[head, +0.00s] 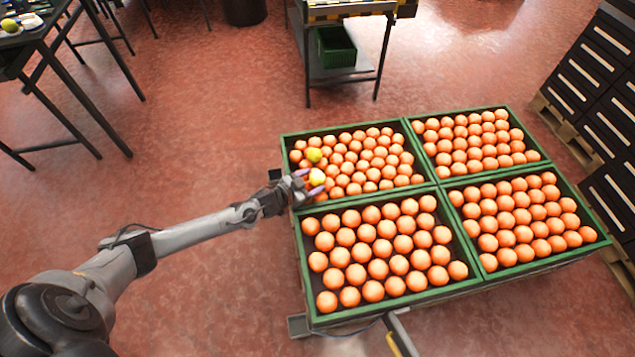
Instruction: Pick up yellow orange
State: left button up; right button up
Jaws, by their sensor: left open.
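One yellow orange (314,155) sits near that crate's left side. My left gripper (312,182) reaches in over the crate's left edge. My right gripper is not in view.
Three more green-rimmed crates of oranges adjoin: far right (470,112), near left (306,262) and near right (597,240). Black stacked crates (590,75) stand on pallets at the right. A metal cart with a green bin (336,47) is at the back.

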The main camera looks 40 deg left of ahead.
pick_arm(q)
jog(key=shift+x, duration=0.8)
jog(key=shift+r, duration=0.1)
jog(key=shift+s, duration=0.1)
jog(key=c, duration=0.8)
jog(key=shift+r, duration=0.15)
jog(key=shift+c, duration=0.2)
